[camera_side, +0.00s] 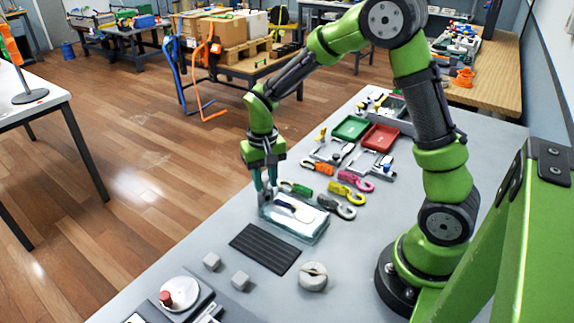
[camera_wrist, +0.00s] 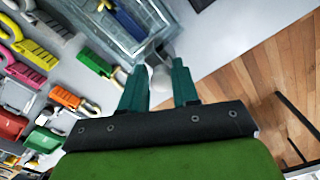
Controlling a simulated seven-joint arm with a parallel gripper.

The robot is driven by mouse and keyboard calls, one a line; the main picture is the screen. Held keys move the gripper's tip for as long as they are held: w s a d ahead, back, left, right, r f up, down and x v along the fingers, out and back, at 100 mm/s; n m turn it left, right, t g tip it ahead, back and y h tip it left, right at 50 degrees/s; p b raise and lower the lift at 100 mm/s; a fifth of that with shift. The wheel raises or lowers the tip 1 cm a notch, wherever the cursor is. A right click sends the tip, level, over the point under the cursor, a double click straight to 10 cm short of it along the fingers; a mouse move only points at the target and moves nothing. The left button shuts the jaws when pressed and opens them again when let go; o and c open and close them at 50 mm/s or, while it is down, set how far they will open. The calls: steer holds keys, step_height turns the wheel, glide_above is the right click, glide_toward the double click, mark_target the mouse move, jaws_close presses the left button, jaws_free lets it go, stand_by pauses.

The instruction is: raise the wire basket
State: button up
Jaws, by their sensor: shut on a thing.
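A pale, see-through shallow container (camera_side: 294,218), the only thing here that could be the wire basket, is at the middle of the grey table. It also shows at the top of the wrist view (camera_wrist: 118,38). A dark tool with a yellowish part lies in it. My gripper (camera_side: 265,198) points down at its left corner. In the wrist view my gripper (camera_wrist: 160,82) has its green fingers on either side of a pale rounded piece (camera_wrist: 161,74) at the container's edge. I cannot tell whether the container touches the table.
A dark ribbed mat (camera_side: 265,248) lies just in front, with two small grey blocks (camera_side: 240,280) and a round grey knob (camera_side: 313,276) nearby. Coloured hooks and clips (camera_side: 340,199) lie behind and to the right. Green (camera_side: 351,128) and red (camera_side: 380,138) trays stand farther back.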

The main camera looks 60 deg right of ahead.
steer(key=shift+a+r, duration=0.2)
steer(key=shift+r, duration=0.65)
steer(key=shift+a+r, duration=0.2)
steer(key=shift+r, duration=0.6)
steer(key=o, duration=0.6)
steer(key=shift+c, duration=0.2)
steer(key=shift+d+f, duration=0.1)
steer(key=shift+d, duration=0.1)
steer(key=shift+r, duration=0.25)
steer(key=shift+d+r, duration=0.1)
steer(key=shift+r, duration=2.65)
